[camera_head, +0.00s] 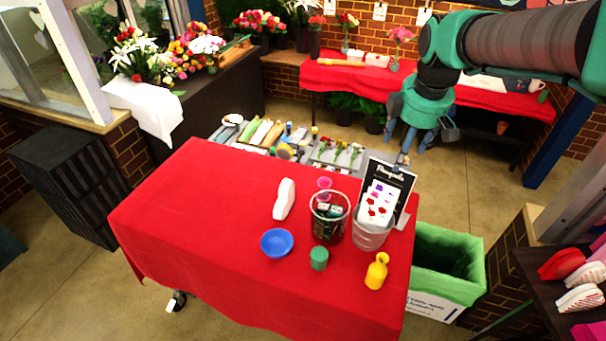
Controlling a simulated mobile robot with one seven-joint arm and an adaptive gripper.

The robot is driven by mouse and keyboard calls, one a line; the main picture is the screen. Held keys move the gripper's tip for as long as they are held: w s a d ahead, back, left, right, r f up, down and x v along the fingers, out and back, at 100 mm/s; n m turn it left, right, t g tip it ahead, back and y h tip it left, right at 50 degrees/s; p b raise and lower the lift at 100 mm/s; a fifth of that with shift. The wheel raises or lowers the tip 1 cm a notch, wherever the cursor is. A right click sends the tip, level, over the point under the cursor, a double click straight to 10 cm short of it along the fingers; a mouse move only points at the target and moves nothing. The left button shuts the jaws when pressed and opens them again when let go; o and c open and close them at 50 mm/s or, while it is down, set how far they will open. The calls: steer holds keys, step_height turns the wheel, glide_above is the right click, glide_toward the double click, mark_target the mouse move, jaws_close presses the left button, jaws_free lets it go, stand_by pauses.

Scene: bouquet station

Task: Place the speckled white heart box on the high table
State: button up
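A white box (284,198), seemingly heart-shaped, stands on edge on the red-covered table (190,215) in the middle. Its speckles are too small to make out. On the dark shelf at the right edge lie a red heart-shaped box (562,264), a white box with red marks (588,273) and a white patterned box (580,298). I cannot tell for certain which one is the speckled white heart box. My gripper (399,136) hangs in the air beyond the table's back right corner, fingers down and apart, with nothing visible between them. It is well apart from all these boxes.
A green-lined bin (447,265) stands right. Another red-covered table (345,80) stands behind.

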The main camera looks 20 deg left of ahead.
steer(key=w+a+f+n, duration=0.5)
steer(key=w+a, duration=0.2)
steer(key=a, duration=0.3)
steer(key=n+g+h+p, duration=0.1)
steer(key=n+g+p, duration=0.2)
steer(key=n, duration=1.1)
glide_above(282, 186)
steer(key=f, duration=2.5)
steer(key=shift+d+f, duration=0.2)
steer(key=shift+f, duration=0.05)
steer(key=shift+a+f, duration=0.2)
steer(key=shift+f, duration=0.1)
steer(key=shift+s, duration=0.1)
steer(key=shift+f+p, duration=0.35)
steer(key=shift+f, duration=3.95)
steer(key=shift+f, duration=0.1)
